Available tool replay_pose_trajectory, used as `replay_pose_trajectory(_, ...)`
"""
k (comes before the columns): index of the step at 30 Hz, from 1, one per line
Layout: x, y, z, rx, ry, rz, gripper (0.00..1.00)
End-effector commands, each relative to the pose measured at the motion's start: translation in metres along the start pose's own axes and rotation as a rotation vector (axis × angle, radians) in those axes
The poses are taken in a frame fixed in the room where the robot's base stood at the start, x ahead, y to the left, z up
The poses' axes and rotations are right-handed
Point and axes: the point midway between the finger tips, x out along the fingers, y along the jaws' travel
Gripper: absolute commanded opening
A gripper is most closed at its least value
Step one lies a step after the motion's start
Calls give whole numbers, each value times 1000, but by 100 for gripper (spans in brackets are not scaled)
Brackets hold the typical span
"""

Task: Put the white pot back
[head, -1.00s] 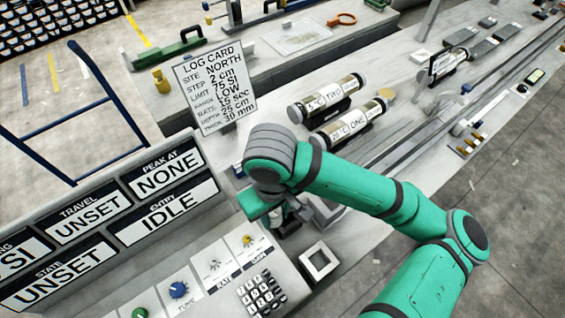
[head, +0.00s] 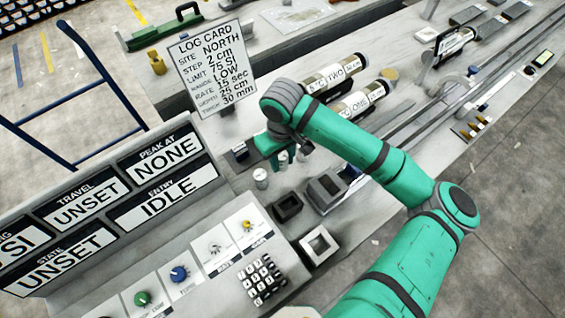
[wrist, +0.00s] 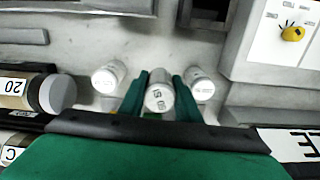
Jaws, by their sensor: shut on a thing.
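My gripper (wrist: 160,95) is shut on a small white pot (wrist: 159,99) with dark print on its lid, held between the green fingers. In the wrist view, one similar white pot (wrist: 109,77) stands to its left and another (wrist: 200,84) close to its right, beside the right finger. In the head view, the held pot (head: 283,161) shows under my gripper (head: 280,152). A white pot (head: 260,178) stands nearer the console. I cannot tell whether the held pot touches the bench.
A grey block (head: 327,191), a black square holder (head: 287,207) and a white square frame (head: 320,246) lie on the bench. The console (head: 200,262) is at lower left. The log card (head: 212,70) stands behind. Labelled core tubes (head: 357,101) lie beyond my arm.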

Motion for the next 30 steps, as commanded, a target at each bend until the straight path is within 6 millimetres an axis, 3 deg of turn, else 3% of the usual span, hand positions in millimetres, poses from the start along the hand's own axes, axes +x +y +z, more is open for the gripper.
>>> replay_pose_trajectory(5,10,4,-6,-2,-2,0,2)
replay_pose_trajectory(13,42,8,-10,-1,-1,1,2)
replay_pose_trajectory(26,48,7,-9,-1,0,0,2)
replay_pose_trajectory(27,49,7,-9,-1,-1,0,33)
replay_pose_trajectory(29,48,8,-9,-1,-1,0,47)
replay_pose_trajectory(30,48,8,-10,-1,-1,0,49)
